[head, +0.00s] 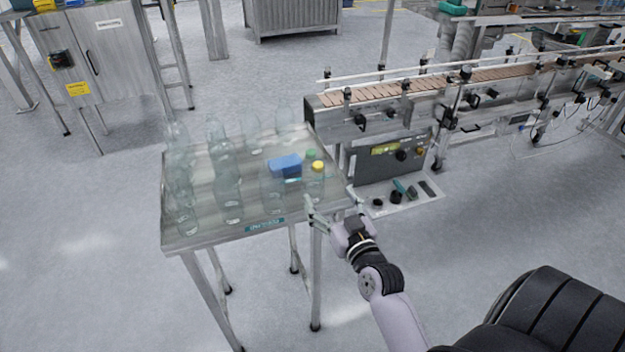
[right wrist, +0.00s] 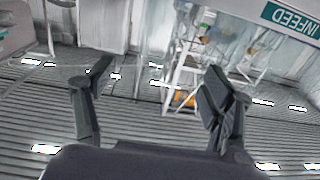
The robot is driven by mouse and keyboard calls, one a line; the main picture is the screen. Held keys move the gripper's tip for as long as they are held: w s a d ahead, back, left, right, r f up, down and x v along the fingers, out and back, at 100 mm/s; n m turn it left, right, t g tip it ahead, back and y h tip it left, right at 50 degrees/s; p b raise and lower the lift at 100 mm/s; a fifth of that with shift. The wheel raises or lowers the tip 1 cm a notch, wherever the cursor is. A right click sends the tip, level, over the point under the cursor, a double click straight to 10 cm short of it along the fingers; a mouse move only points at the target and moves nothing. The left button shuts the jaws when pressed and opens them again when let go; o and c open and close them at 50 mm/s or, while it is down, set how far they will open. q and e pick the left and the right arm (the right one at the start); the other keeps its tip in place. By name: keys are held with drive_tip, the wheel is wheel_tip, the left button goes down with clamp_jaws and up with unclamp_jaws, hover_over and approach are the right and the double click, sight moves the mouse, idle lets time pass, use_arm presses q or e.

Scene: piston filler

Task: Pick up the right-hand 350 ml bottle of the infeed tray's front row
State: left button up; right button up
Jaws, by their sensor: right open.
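The infeed tray (head: 200,237) is a metal table with clear bottles standing in rows. At the right end of its front row stands a small clear bottle with a yellow cap (head: 316,182). A capless clear bottle (head: 272,195) stands to its left. I cannot read the bottle sizes. My right gripper (head: 333,208) is open at the tray's front right corner, just in front of the yellow-capped bottle. In the right wrist view the open fingers (right wrist: 158,82) are spread apart. A faint transparent shape shows beyond them, and I cannot tell what it is. My left gripper is not in view.
Taller clear bottles (head: 228,190) crowd the tray's left side. A blue block (head: 285,166) and a green cap (head: 311,155) show behind the front row. The INFEED label (right wrist: 292,20) is on the tray edge. A conveyor (head: 430,92) stands behind at right. Floor in front is clear.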

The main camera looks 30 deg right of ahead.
sight(316, 176)
drive_tip(key=w, duration=0.4)
drive_tip(key=w+d+p, duration=0.1)
drive_tip(key=w, duration=0.1)
drive_tip(key=shift+w, duration=0.3)
drive_tip(key=shift+w+d+r, duration=0.15)
drive_tip(key=shift+w+d, duration=0.1)
drive_tip(key=shift+w, duration=0.3)
drive_tip(key=w, duration=0.1)
drive_tip(key=w+d+p, duration=0.1)
drive_tip(key=w, duration=0.1)
drive_tip(key=shift+w, duration=0.15)
drive_tip(key=shift+w+d, duration=0.15)
drive_tip(key=shift+w, duration=0.25)
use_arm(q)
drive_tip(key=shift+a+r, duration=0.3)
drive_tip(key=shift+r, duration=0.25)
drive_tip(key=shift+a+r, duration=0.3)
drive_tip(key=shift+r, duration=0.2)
use_arm(e)
drive_tip(key=shift+s, duration=0.1)
drive_tip(key=shift+c, duration=0.6)
drive_tip(key=c, duration=1.1)
